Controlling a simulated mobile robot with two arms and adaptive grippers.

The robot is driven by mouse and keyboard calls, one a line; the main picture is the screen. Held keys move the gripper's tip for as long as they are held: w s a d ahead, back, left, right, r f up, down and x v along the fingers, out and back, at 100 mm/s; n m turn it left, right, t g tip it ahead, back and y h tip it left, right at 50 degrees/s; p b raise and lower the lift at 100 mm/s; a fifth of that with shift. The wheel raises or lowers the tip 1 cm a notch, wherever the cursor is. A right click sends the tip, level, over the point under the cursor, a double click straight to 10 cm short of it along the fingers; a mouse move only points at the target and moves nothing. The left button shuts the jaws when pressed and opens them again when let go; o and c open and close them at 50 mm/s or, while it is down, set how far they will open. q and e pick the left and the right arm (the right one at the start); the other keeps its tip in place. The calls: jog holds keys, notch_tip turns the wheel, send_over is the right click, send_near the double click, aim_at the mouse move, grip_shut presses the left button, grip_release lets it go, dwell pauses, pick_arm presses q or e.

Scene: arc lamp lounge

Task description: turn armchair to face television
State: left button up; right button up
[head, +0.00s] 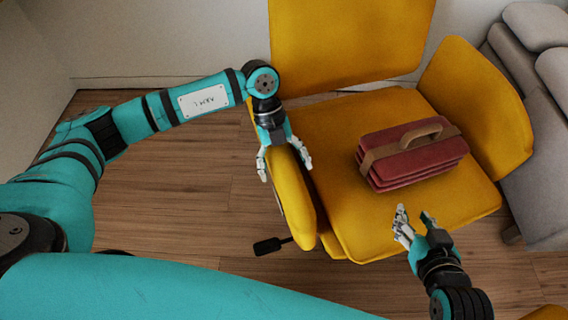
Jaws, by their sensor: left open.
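The yellow armchair (345,130) fills the middle of the head view, its backrest at the top and its seat front toward me. A dark red bundle with a brown strap and handle (415,155) lies on the seat. My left gripper (286,170) is open, with its fingers on either side of the armchair's left armrest (296,205); I cannot tell whether they touch it. My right gripper (413,213) is just above or at the seat's front edge, its fingers apart and empty. No television is in view.
A grey sofa (545,130) stands close to the armchair's right side. A black lever (271,246) sticks out low at the chair's left. Wooden floor (190,190) lies clear to the left, up to a pale wall (150,40).

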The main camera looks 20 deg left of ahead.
pick_arm(q)
jog(key=c, duration=1.7)
jog(key=shift+o, duration=0.2)
jog(key=shift+d, duration=0.1)
